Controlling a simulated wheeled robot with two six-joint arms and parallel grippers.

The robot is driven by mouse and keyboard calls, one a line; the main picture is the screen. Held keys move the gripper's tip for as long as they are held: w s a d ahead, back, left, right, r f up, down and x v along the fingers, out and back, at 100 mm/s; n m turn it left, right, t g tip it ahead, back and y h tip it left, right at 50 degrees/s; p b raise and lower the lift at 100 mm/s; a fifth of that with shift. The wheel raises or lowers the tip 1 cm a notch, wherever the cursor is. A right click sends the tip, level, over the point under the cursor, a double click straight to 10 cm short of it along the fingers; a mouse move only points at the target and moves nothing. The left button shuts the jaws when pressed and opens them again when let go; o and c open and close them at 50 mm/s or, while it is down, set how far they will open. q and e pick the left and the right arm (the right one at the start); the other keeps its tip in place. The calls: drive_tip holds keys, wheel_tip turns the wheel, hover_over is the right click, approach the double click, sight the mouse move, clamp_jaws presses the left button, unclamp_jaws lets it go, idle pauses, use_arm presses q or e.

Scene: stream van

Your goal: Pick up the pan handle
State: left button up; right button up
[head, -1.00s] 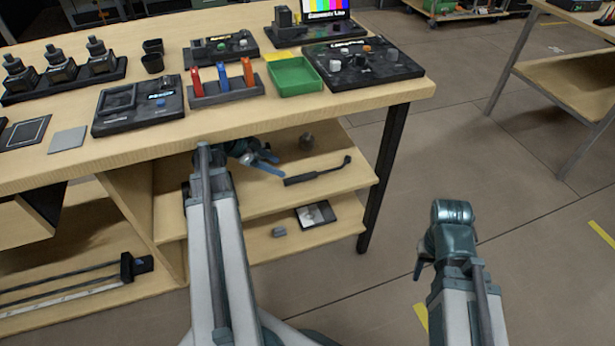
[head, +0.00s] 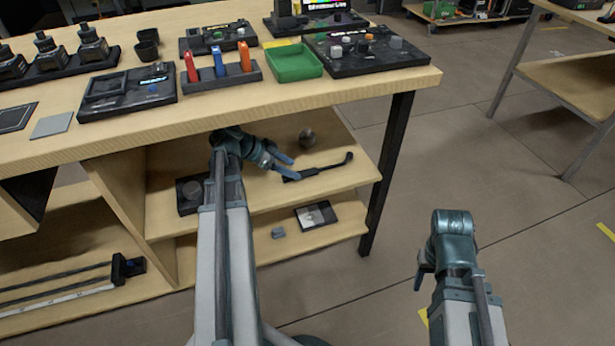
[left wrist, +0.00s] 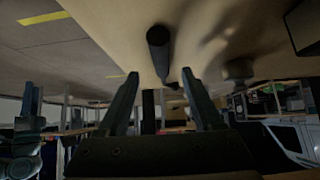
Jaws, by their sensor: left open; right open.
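The pan handle (head: 325,170) is a thin dark bar with a hooked right end, lying on the upper shelf under the table. My left gripper (head: 287,167) is open at the handle's left end, with its fingers reaching right. In the left wrist view the handle (left wrist: 158,45) is a dark rod lying in line with the gap between my open left fingers (left wrist: 160,74); I cannot tell whether they touch it. My right gripper (head: 420,275) is open and empty, low over the floor, partly hidden by its own wrist.
A small framed panel (head: 316,215) lies on the lower shelf. Floor on the right is clear.

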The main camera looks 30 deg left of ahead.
sight(304, 171)
use_arm(q)
drive_tip(key=shift+w+r+b+x, duration=0.15)
drive_tip(key=shift+b+x, duration=0.65)
drive_tip(key=shift+x, duration=0.5)
drive_tip(key=shift+w+r+b+x, duration=0.15)
drive_tip(key=shift+b+x, duration=0.65)
drive_tip(key=shift+x, duration=0.5)
drive_tip(key=shift+d, duration=0.1)
clamp_jaws()
